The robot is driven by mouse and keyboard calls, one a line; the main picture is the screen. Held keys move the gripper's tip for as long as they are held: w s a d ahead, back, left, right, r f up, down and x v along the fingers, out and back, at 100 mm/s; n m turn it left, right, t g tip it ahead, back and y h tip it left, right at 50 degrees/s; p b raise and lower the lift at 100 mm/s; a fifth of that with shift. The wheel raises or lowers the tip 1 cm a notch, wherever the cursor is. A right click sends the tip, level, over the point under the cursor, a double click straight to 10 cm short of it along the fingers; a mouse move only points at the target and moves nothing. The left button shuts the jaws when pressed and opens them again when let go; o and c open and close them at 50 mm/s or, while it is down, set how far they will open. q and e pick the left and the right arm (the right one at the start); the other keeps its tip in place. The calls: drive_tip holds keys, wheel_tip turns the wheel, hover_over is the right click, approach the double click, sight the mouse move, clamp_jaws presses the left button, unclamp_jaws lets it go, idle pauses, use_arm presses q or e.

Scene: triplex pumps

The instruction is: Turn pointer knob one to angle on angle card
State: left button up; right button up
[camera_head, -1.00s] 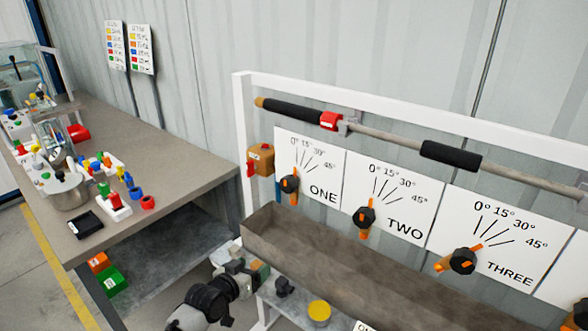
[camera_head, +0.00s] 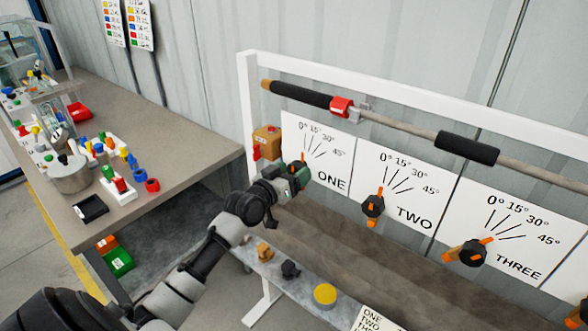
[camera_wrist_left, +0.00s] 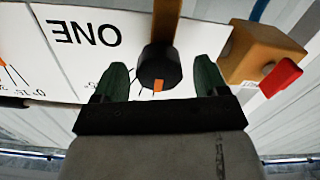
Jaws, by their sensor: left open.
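Pointer knob one is a black round knob with an orange bar, on the white dial panel marked ONE (camera_head: 330,180). In the head view my left gripper (camera_head: 299,176) is at this knob and hides most of it. In the left wrist view the knob (camera_wrist_left: 158,68) sits between the two green fingertips of my left gripper (camera_wrist_left: 160,82), which is open with a gap on both sides. The exact angle of the pointer is hard to read. A white card (camera_head: 374,319) listing ONE and TWO is cut off by the bottom edge. My right gripper is out of view.
Knobs two (camera_head: 373,205) and three (camera_head: 472,252) are to the right. A brown box with a red part (camera_head: 266,141) is close left of knob one. A padded bar (camera_head: 400,131) runs above the panels. A trough (camera_head: 350,245) lies below; a cluttered workbench (camera_head: 185,150) stands left.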

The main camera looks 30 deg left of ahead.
use_arm(q)
drive_tip(key=shift+w, duration=0.45)
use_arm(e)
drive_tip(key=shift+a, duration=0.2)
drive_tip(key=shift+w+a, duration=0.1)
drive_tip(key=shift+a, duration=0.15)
use_arm(q)
drive_tip(key=c, duration=1.2)
drive_tip(key=shift+m, duration=0.4)
drive_tip(key=shift+c, duration=0.4)
drive_tip(key=shift+d+m, duration=0.1)
drive_tip(key=shift+m, duration=1)
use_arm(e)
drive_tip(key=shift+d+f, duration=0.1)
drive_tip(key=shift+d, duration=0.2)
use_arm(q)
drive_tip(key=o, duration=1.3)
